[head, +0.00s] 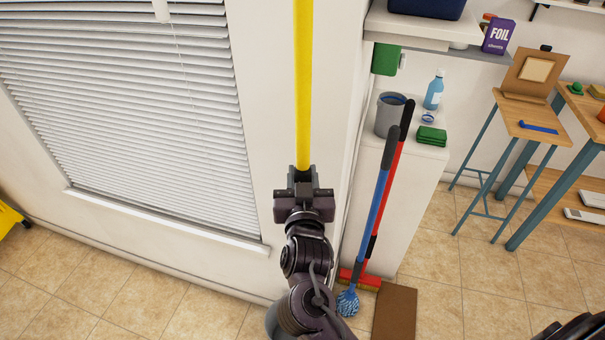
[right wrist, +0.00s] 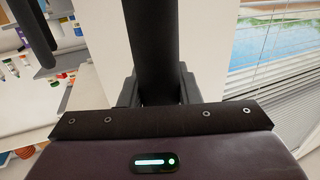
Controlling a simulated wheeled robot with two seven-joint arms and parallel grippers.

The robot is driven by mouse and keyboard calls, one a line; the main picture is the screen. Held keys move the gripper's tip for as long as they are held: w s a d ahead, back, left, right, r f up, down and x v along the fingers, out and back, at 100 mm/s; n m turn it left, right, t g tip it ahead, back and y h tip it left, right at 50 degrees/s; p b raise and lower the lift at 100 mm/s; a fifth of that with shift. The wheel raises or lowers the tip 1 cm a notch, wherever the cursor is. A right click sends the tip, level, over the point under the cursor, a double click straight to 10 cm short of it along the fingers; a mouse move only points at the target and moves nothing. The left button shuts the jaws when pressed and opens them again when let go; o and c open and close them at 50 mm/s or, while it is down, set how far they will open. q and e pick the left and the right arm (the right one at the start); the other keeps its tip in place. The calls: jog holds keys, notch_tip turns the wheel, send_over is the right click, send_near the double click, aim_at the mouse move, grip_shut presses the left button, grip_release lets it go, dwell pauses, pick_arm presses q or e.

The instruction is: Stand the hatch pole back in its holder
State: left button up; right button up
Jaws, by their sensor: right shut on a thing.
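The hatch pole (head: 304,90) is a long yellow shaft, standing close to vertical in the head view. Its upper end runs out of the top of the frame. My right gripper (head: 301,180) is shut on its lower part. The right wrist view shows the pole's dark section (right wrist: 155,45) between the fingers of the right gripper (right wrist: 160,90). The pole's bottom end is hidden by the gripper. I cannot make out its holder in either view. My left gripper is not in view.
A window with blinds (head: 130,100) is at left. Right of the pole, a blue-handled mop (head: 378,200) and a red-handled broom (head: 390,190) lean on a white cabinet (head: 420,200). A stool (head: 525,120) and workbench (head: 590,125) stand farther right. Some tiled floor is clear.

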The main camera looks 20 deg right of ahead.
jog(key=shift+f+b, duration=0.65)
jog(key=shift+f, duration=0.5)
jog(key=o, duration=1.1)
jog(key=shift+o, duration=0.2)
